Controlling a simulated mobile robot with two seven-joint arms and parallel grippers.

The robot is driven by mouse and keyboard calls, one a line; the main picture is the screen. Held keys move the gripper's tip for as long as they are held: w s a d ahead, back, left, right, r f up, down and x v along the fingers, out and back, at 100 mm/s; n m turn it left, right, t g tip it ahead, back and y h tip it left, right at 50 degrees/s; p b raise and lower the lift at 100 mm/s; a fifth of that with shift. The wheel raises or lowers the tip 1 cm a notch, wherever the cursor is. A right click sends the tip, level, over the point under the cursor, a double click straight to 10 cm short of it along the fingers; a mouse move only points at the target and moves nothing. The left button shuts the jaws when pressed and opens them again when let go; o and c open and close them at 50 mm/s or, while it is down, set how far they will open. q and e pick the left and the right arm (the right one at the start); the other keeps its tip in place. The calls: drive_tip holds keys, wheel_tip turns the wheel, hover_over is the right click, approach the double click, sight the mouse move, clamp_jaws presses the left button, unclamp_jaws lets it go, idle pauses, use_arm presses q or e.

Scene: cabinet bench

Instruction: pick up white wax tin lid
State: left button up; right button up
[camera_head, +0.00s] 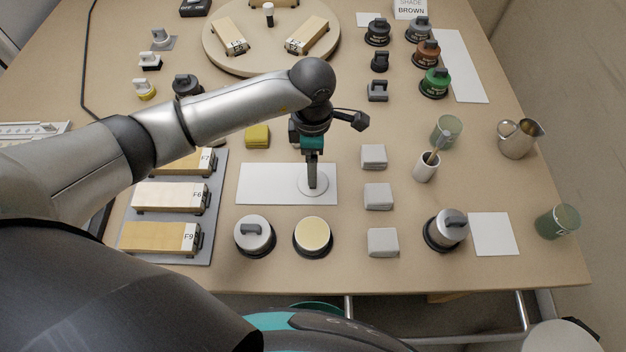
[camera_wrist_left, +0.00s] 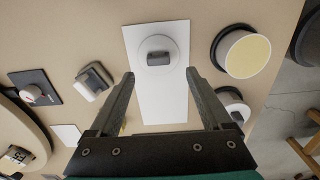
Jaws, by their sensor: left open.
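The white wax tin lid (camera_head: 304,187), a flat white disc, lies on a white rectangular mat (camera_head: 262,184). In the left wrist view the lid (camera_wrist_left: 158,71) shows a dark grey handle (camera_wrist_left: 158,58) on top. My left gripper (camera_head: 312,184) points down over the lid and hides its handle in the head view. In the left wrist view its two fingers (camera_wrist_left: 159,74) are apart and empty, with the lid ahead between their tips. An open tin with cream wax (camera_head: 312,234) stands in front of the mat; it also shows in the wrist view (camera_wrist_left: 247,54). My right gripper is not visible.
A lidded grey tin (camera_head: 254,236) stands left of the open tin. Several grey blocks (camera_head: 378,196) line the mat's right side. A tray (camera_head: 209,235) of wooden blocks is at left. A turntable (camera_head: 270,62) stands behind. A brush cup (camera_head: 426,168) is at right.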

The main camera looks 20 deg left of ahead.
sight(322, 185)
use_arm(q)
drive_tip(key=shift+w+f+b, duration=0.15)
drive_tip(key=shift+f+b, duration=0.5)
drive_tip(key=shift+f, duration=2.45)
drive_tip(key=shift+c, duration=0.2)
clamp_jaws()
